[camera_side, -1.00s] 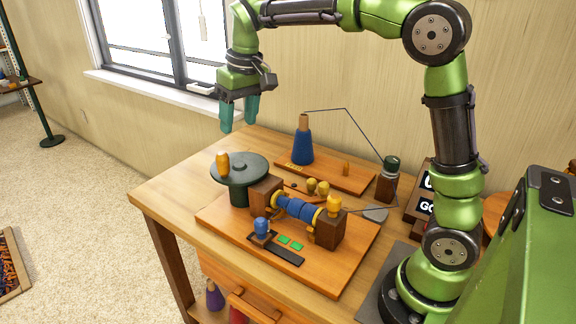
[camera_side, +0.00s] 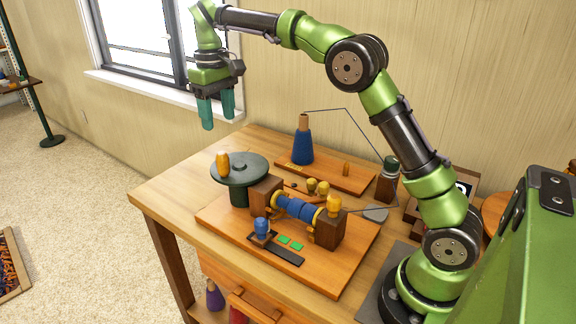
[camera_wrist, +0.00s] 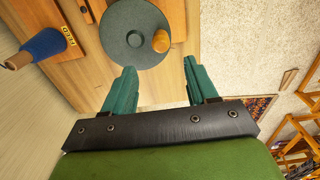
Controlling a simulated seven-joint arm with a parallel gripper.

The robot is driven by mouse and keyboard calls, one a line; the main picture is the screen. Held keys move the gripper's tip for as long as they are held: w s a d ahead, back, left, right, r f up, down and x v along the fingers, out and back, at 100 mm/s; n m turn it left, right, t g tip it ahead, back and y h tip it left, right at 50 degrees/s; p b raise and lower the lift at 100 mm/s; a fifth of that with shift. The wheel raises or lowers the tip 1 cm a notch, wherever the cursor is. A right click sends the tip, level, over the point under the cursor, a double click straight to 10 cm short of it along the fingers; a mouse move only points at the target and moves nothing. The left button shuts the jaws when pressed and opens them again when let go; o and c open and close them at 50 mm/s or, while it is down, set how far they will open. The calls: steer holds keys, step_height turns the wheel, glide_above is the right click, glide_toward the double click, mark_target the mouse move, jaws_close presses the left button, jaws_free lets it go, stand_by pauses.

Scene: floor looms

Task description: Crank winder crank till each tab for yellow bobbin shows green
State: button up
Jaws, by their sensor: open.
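The winder crank is a dark green disc (camera_side: 240,170) with an upright orange handle (camera_side: 223,163) near its rim; the wrist view shows the disc (camera_wrist: 128,20) and handle (camera_wrist: 161,41). A bobbin with yellow ends and blue thread wound on it (camera_side: 297,208) sits between two brown blocks. In front, two tabs (camera_side: 284,239) (camera_side: 297,246) show green beside a dark strip (camera_side: 290,257). My gripper (camera_side: 217,122) is open and empty, above and left of the crank in the side view. In the wrist view its fingers (camera_wrist: 159,70) are apart, with the handle beyond them.
A blue thread cone (camera_side: 302,147) stands on a board at the back, its thread running over a thin arm to a dark-topped post (camera_side: 387,183). The left table corner is clear.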

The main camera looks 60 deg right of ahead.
mark_target(223, 154)
step_height(223, 154, down, 13)
steer(key=shift+r, duration=0.1)
stand_by(0.5)
steer(key=shift+c, duration=0.5)
jaws_close()
steer(key=shift+w+d, duration=0.25)
steer(key=shift+w, duration=0.4)
steer(key=shift+w+d, duration=0.2)
steer(key=shift+w, duration=0.45)
steer(key=shift+w+d, duration=0.25)
steer(key=shift+w, duration=0.4)
steer(key=w+d, duration=0.1)
steer(key=d, duration=0.2)
steer(key=shift+w, duration=0.4)
steer(key=shift+d, duration=0.7)
steer(key=d, duration=0.1)
steer(key=s+d, duration=0.1)
steer(key=d, duration=0.1)
steer(key=shift+s+d+r, duration=0.1)
steer(key=shift+s+d, duration=0.1)
steer(key=shift+d, duration=0.05)
steer(key=s, duration=0.1)
steer(key=s+d, duration=0.1)
steer(key=s, duration=0.1)
steer(key=shift+s+d, duration=0.1)
steer(key=shift+d, duration=0.25)
steer(key=shift+s, duration=0.65)
